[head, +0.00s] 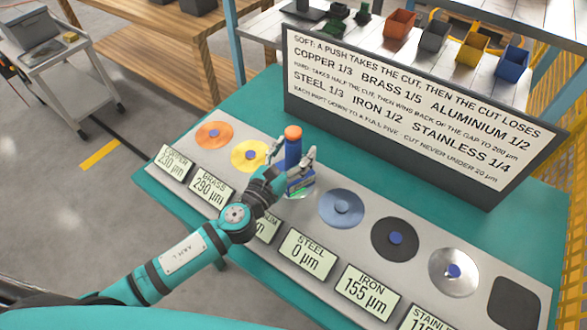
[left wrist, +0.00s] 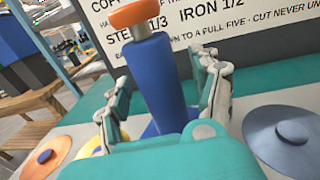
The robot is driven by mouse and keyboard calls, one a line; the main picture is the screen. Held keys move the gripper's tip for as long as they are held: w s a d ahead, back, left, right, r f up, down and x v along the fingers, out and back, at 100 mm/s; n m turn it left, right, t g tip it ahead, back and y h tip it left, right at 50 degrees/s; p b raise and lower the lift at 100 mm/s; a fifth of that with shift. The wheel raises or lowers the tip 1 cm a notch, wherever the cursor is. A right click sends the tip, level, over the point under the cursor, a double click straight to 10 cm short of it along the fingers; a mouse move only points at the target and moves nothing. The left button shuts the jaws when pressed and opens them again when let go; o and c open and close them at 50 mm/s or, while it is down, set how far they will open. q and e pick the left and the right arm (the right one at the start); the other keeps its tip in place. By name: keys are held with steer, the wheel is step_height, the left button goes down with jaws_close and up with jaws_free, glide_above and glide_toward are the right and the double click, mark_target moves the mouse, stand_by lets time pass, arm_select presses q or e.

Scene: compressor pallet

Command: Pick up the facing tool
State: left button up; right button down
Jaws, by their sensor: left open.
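The facing tool (head: 292,148) is a blue upright cylinder with an orange cap and a wider base. It stands over the third disc place, which it mostly hides. My left gripper (head: 294,158) is open with its fingers on either side of the tool's body. In the left wrist view the tool (left wrist: 157,80) rises between the two spread fingers, with gaps visible beside it. Its lower part is hidden behind the gripper's palm. My right gripper is not in view.
Discs lie in a row on the grey plate: copper (head: 214,135), brass (head: 248,157), steel (head: 341,208), iron (head: 395,239) and stainless (head: 453,272). A dark square pad (head: 514,304) is at the right end. Label stands line the front; the steel label (head: 307,255) reads 0 µm. A sign board (head: 400,110) stands behind.

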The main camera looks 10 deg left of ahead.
arm_select(q)
jaws_close()
stand_by(0.3)
steer(key=shift+r, duration=0.2)
